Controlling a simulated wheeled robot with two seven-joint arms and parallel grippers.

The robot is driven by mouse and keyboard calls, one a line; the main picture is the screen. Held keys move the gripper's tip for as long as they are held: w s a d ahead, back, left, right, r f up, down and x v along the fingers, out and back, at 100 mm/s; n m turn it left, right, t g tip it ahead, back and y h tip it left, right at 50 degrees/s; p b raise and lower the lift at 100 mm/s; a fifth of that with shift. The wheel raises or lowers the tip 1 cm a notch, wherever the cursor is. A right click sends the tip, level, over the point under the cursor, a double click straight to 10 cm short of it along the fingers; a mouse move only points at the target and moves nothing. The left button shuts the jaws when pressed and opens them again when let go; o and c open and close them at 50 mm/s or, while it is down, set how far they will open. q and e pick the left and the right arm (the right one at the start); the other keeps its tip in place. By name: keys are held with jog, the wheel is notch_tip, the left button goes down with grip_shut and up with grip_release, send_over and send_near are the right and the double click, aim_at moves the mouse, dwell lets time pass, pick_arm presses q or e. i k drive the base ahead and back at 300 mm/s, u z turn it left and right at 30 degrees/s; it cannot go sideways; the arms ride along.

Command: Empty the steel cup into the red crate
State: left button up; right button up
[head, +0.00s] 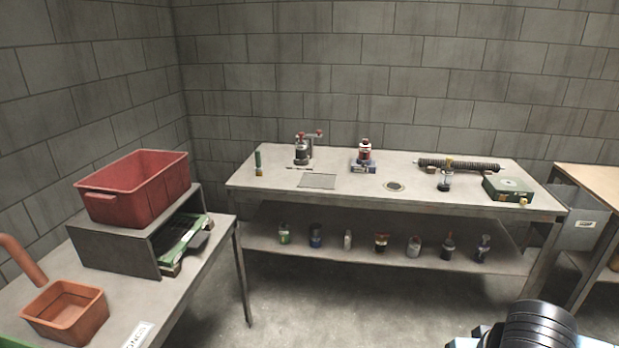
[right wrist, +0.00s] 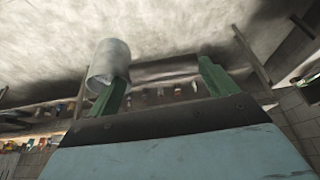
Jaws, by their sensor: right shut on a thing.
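The red crate (head: 150,198) stands on a grey stand on the left table in the head view, its open top facing up; its inside bottom is hidden. The steel cup (right wrist: 108,62), a pale grey cylinder, is at the left green finger of my right gripper (right wrist: 160,76) in the right wrist view. That gripper is shut on the cup, which is held clear of any table. The cup's contents are not visible. The head view shows only part of my right arm at the bottom right. My left gripper is not in view.
A small orange bin (head: 68,322) sits at the left table's front, beside an orange tube (head: 22,262). A green and black device (head: 185,240) lies under the grey stand (head: 115,250). The back workbench (head: 225,172) carries tools, with several bottles on its lower shelf. Open floor lies between.

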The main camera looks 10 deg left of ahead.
aim_at(132, 192)
jog(key=i, duration=3)
jog(key=u, duration=3.45)
